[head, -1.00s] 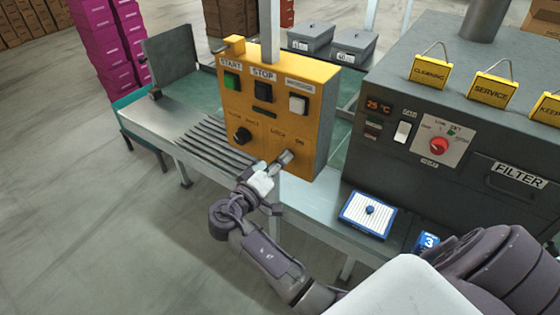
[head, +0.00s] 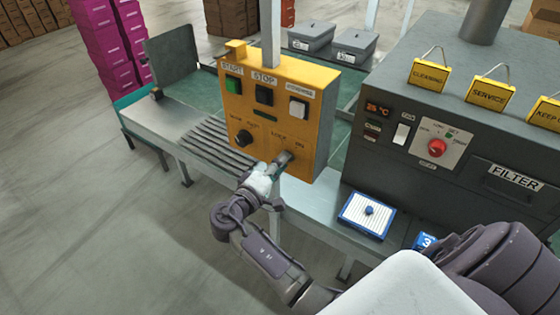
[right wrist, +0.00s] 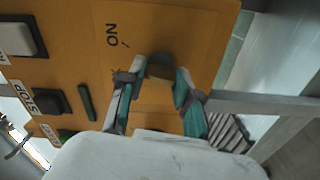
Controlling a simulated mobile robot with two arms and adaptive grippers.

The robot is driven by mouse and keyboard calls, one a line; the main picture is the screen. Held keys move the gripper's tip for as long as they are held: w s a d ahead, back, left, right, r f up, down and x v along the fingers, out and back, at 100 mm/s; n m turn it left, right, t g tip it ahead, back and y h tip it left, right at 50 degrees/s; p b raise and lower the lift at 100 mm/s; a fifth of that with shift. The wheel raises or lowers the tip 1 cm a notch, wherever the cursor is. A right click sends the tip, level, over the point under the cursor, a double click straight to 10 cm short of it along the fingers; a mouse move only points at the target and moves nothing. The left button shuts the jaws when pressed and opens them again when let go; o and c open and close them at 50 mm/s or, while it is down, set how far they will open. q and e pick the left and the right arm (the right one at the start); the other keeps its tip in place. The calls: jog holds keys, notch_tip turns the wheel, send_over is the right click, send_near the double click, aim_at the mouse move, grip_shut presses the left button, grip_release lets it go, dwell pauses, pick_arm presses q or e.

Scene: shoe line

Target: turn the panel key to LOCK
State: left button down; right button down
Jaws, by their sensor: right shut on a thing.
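The yellow control panel (head: 308,112) stands upright at the bench's front edge. LOCK and ON are printed on its lower right face, with the panel key (right wrist: 160,69) below them. My right gripper (head: 281,162) is at the key in the head view, its fingers covering most of it. In the right wrist view, my right gripper (right wrist: 159,80) has one finger on each side of the dark key and is shut on it. ON with a tick mark shows beside it; LOCK does not show there. Which mark the key points to cannot be told. My left gripper is not in view.
The panel also has a green START button (head: 233,85), a black STOP button (head: 264,95), a white button (head: 298,108) and a black knob (head: 244,138). A dark machine (head: 385,165) stands to the right. A blue-rimmed tray (head: 351,218) lies in front of it.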

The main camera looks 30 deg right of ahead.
jog(key=shift+n+p, duration=2.6)
jog(key=shift+n, duration=2)
jog(key=c, duration=0.8)
grip_release()
